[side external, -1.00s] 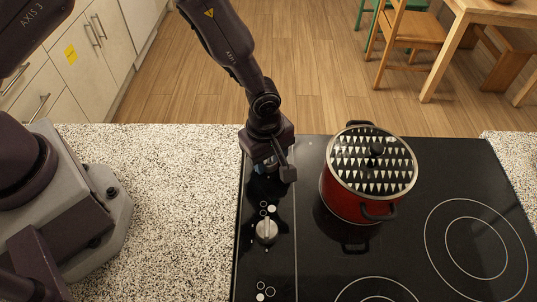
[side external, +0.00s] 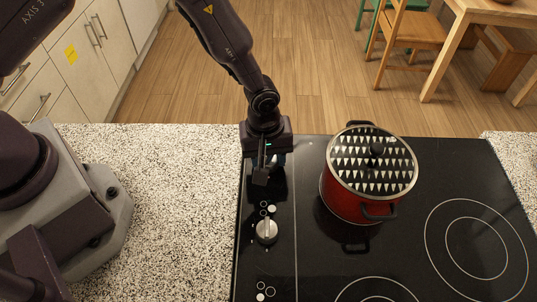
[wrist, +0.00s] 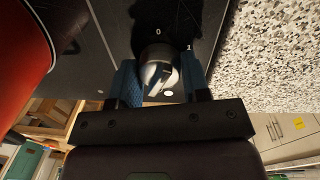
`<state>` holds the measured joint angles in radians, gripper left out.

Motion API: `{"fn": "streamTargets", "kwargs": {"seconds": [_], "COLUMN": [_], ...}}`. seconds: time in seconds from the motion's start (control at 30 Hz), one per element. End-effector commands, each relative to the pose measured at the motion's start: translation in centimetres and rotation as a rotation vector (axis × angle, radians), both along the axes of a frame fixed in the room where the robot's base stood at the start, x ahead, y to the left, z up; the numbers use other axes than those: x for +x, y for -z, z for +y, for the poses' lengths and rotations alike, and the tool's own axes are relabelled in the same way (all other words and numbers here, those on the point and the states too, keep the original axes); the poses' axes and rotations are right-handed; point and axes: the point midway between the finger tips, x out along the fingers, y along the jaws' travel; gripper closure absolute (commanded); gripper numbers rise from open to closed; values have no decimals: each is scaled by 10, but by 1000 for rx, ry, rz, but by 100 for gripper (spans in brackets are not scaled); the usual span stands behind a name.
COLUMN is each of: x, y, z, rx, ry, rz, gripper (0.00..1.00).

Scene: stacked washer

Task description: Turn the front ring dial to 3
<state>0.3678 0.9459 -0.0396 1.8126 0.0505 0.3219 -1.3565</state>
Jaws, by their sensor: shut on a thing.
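In the wrist view a silver dial (wrist: 158,68) sits between the blue pads of my gripper (wrist: 159,83), which is shut on it. The marks 0 and 1 show on the black panel beside the dial. The pointer's exact setting is hard to read. In the side view my gripper (side external: 266,170) is low over the far end of the stove's control strip and hides most of the held dial. A second silver dial (side external: 266,231) stands nearer the camera on the same strip, untouched.
A red pot (side external: 358,195) with a patterned lid stands on the black cooktop (side external: 400,250), just right of my gripper. The speckled counter (side external: 185,200) to the left is clear. The pot's red side (wrist: 22,45) also shows in the wrist view.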

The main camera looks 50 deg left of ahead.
Motion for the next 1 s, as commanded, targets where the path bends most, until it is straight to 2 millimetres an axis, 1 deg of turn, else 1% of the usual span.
{"fn": "streamTargets", "kwargs": {"seconds": [1.0], "x": [1], "y": [-1], "z": [1], "rx": [-1], "ry": [966], "rz": [1], "gripper": [81]}}
